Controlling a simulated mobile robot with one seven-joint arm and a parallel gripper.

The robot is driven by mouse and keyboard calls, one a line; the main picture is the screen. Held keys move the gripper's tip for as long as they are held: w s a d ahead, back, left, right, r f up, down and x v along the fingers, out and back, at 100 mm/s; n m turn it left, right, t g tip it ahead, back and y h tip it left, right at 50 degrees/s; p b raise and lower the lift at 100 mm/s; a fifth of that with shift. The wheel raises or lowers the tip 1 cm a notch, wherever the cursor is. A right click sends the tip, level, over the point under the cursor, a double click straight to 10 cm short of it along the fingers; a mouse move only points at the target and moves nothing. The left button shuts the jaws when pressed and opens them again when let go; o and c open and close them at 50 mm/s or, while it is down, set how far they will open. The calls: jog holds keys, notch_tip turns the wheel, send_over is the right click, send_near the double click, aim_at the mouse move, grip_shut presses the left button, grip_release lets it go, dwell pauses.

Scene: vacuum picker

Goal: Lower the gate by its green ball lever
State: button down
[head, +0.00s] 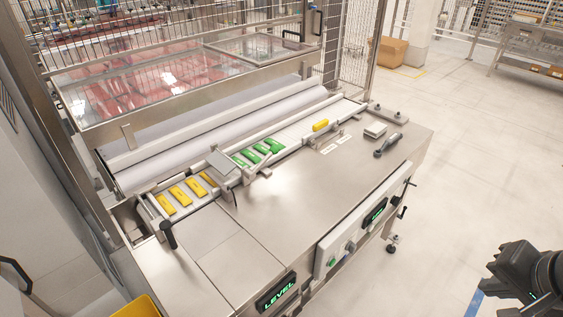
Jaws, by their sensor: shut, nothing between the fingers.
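I cannot make out a lever with a green ball in this view. A grey plate (222,163) stands across the narrow lane between yellow bars (182,195) and green bars (258,152); I cannot tell if it is the gate. A grey lever (388,145) lies on the steel top at the right, and a black handle (168,232) stands at the left front. My gripper (493,283) is dark, shut and empty, over the floor at lower right, well apart from the machine.
The steel worktop (300,190) is mostly clear. Its front carries lit displays, one reading LEVEL (278,292), and a control box (340,250) with knobs. A mesh guard (170,50) stands behind the white rollers. Open floor (480,150) lies to the right, with a cardboard box (390,53) beyond.

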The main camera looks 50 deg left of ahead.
jog(key=w+a+f+m+g+y, duration=0.2)
jog(key=w+a+y, duration=0.1)
jog(key=a, duration=0.8)
jog(key=w+a+f+m+g+y, duration=0.1)
jog(key=w+a+f+g+y, duration=0.15)
jog(key=a, duration=0.85)
jog(key=w+a+f+m+g+y, duration=0.1)
jog(key=w+a+m+g+y, duration=0.2)
jog(key=a, duration=0.7)
jog(key=w+a+f+m+t+y, duration=0.1)
jog(key=a+f+m+y, duration=0.1)
jog(key=a, duration=0.4)
jog(key=w+a+f+m+t+y, duration=0.1)
jog(key=w+a+f+m+y, duration=0.1)
jog(key=a+f+m, duration=0.3)
jog(key=w+a+f+m+t+y, duration=0.1)
jog(key=a+f+m+t+y, duration=0.1)
jog(key=a+f, duration=0.4)
jog(key=shift+w+a+m, duration=0.2)
jog(key=shift+a+m, duration=0.15)
jog(key=shift+a, duration=0.45)
jog(key=shift+w+a+m, duration=0.15)
jog(key=shift+a+m, duration=0.2)
jog(key=shift+a, duration=0.45)
jog(key=shift+a, duration=0.1)
jog(key=a, duration=0.9)
jog(key=shift+a+r, duration=0.25)
jog(key=shift+a, duration=0.1)
